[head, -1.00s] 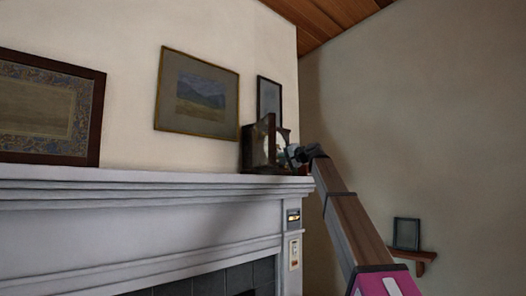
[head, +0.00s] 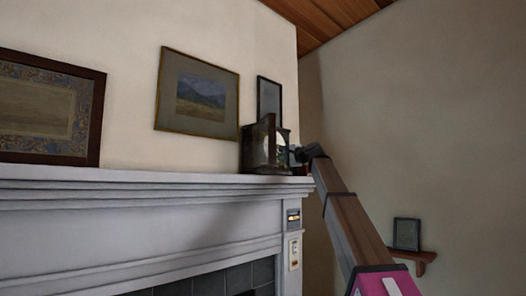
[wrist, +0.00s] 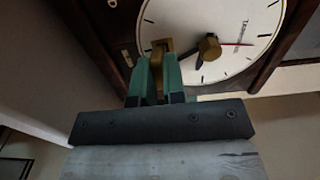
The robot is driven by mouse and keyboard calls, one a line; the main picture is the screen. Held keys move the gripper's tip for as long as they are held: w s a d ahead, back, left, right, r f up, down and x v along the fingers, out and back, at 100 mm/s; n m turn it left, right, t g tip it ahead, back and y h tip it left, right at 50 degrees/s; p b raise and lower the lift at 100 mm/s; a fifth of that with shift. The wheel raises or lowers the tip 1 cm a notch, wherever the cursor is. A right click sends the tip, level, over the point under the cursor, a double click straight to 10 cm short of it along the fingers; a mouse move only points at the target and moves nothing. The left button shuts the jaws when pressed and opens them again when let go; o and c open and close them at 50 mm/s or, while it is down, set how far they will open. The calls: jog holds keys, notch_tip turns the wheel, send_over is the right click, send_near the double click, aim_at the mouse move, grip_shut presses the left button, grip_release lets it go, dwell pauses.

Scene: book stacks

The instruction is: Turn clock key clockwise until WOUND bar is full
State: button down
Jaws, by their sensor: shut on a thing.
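The dark wooden clock (head: 251,150) stands at the right end of the mantel. Its pale dial (wrist: 235,20) fills the top of the wrist view, with dark hands, a thin red hand and a brass centre hub (wrist: 209,47). My gripper (wrist: 160,72) has green fingers that are shut on the brass key (wrist: 161,46) at the left part of the dial. The fingers hide much of the key. In the head view my gripper is at the clock's right side, small and dark. I cannot read a WOUND bar in either view.
The white mantel shelf (head: 150,180) runs under the clock. Small panels (head: 294,254) are on the fireplace's right side. A dark picture frame (head: 269,97) hangs behind the clock. A small wall shelf (head: 424,256) with a frame is at right.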

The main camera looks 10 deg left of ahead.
jog(key=shift+w+f+m, duration=0.1)
jog(key=shift+f+m, duration=0.05)
jog(key=shift+m, duration=0.95)
jog(key=m, duration=0.4)
jog(key=c, duration=1.2)
grip_release()
jog(key=shift+a+f, duration=0.1)
jog(key=shift+c, duration=0.2)
jog(key=shift+v, duration=3.55)
